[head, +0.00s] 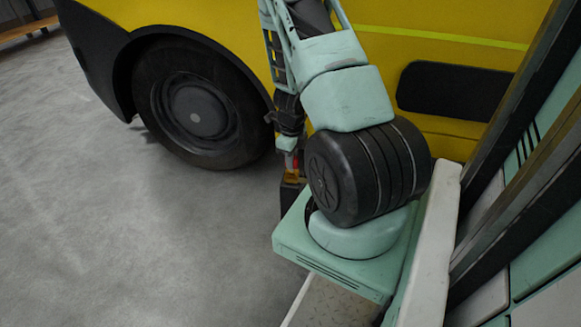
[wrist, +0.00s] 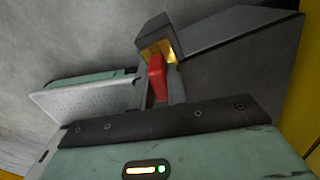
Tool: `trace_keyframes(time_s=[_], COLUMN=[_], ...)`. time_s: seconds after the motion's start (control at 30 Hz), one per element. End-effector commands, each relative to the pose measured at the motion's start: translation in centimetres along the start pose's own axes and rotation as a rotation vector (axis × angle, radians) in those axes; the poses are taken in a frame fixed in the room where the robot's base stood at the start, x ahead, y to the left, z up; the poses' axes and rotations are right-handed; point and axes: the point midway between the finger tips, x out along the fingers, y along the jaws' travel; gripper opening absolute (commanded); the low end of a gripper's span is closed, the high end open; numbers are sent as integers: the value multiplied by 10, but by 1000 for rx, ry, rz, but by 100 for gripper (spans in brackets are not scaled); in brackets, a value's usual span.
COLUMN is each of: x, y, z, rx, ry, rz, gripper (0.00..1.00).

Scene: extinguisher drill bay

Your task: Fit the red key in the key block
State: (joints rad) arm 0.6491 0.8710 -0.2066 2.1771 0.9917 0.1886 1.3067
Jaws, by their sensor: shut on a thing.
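The red key (wrist: 157,78) is between the fingers of my gripper (wrist: 160,92), which is shut on it. The key's far end overlaps the yellow-lined opening of the dark key block (wrist: 154,26) in the wrist view. I cannot tell whether the tip is inside or only in front of it. In the head view, my gripper (head: 290,152) hangs beside the yellow vehicle, partly behind my own arm. A small red-orange patch shows just below it, above a dark block (head: 290,192) that is mostly hidden.
The yellow vehicle (head: 440,40) stands close behind my arm, with a large black wheel (head: 200,110) to the left. The grey floor (head: 130,240) is clear at left and front. A wooden bench (head: 28,25) is at the far upper left.

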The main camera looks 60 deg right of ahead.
Motion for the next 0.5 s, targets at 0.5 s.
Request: trace_keyframes(time_s=[0.5], x=[-9], y=[0], z=[0], rx=[0], ry=[0], rz=[0], gripper=[0])
